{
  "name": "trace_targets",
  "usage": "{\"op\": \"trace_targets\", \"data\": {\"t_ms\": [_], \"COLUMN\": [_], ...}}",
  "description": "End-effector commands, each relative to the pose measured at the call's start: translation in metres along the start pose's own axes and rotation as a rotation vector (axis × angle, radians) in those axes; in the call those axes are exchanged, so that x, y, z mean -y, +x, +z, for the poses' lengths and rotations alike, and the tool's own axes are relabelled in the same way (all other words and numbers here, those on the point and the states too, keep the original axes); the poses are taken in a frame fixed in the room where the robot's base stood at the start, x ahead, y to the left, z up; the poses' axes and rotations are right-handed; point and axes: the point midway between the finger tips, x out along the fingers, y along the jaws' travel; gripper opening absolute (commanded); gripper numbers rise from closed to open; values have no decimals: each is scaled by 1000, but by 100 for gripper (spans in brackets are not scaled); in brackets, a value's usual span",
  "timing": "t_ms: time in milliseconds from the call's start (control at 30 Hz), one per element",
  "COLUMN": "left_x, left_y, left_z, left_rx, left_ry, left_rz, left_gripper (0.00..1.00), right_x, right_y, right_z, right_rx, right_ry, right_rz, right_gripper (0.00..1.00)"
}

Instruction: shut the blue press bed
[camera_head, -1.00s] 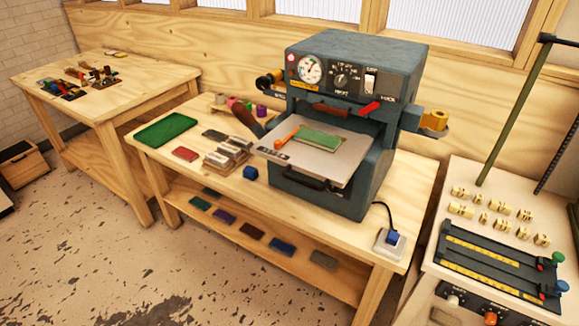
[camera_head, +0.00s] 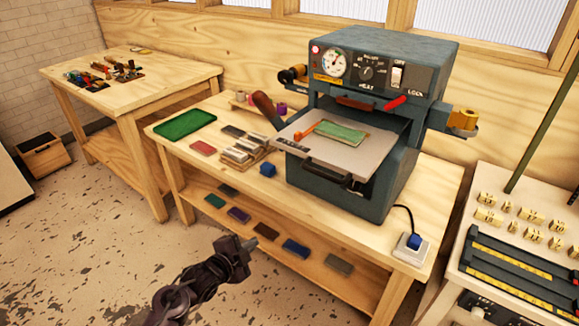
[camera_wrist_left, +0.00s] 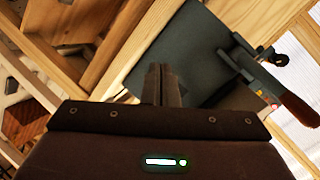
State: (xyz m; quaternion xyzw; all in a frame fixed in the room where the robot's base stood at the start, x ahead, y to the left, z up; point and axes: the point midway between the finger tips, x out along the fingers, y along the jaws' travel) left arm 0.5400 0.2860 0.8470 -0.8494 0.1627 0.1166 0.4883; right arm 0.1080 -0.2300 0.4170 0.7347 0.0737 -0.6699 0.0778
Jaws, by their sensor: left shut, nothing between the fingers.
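The blue-grey press (camera_head: 378,85) stands on the wooden bench, with a gauge, dial and switch on its front. Its flat grey bed (camera_head: 375,150) is slid out toward the front and carries a green piece (camera_head: 340,136) and a small orange item (camera_head: 308,128). A dark handle (camera_head: 325,176) is on the bed's front. My left gripper (camera_head: 252,243) is shut and empty, in front of the bench and below the bed. In the left wrist view the shut fingers (camera_wrist_left: 161,85) point toward a dark blue-grey body, likely the press (camera_wrist_left: 190,50). My right gripper is not in view.
A green tray (camera_head: 185,124), a small red block (camera_head: 202,147) and a blue block (camera_head: 267,170) lie on the bench left of the press. Several coloured slabs lie on the lower shelf (camera_head: 305,250). A side table (camera_head: 490,190) stands at right.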

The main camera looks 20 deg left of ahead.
Motion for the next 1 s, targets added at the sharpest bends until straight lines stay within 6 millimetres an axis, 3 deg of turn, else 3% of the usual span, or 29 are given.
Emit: {"op": "trace_targets", "data": {"t_ms": [33,100,200,300,433,567,1000], "left_x": [36,79,120,142,154,160,182], "left_y": [-8,-25,-49,-67,-75,-64,20], "left_z": [-22,-54,-91,-115,-128,-133,-159], "left_rx": [-53,-109,-163,-191,-204,-205,-206], "left_ry": [107,249,414,520,573,574,568], "left_rz": [-68,-148,-239,-297,-327,-329,-327], "left_gripper": [0,0,0,0,0,0,0], "right_x": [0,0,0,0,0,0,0], "right_y": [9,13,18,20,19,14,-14], "right_z": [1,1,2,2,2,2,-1], "right_rx": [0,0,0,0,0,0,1], "right_ry": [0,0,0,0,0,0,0], "right_rz": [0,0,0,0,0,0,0], "right_gripper": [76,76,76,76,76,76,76]}}
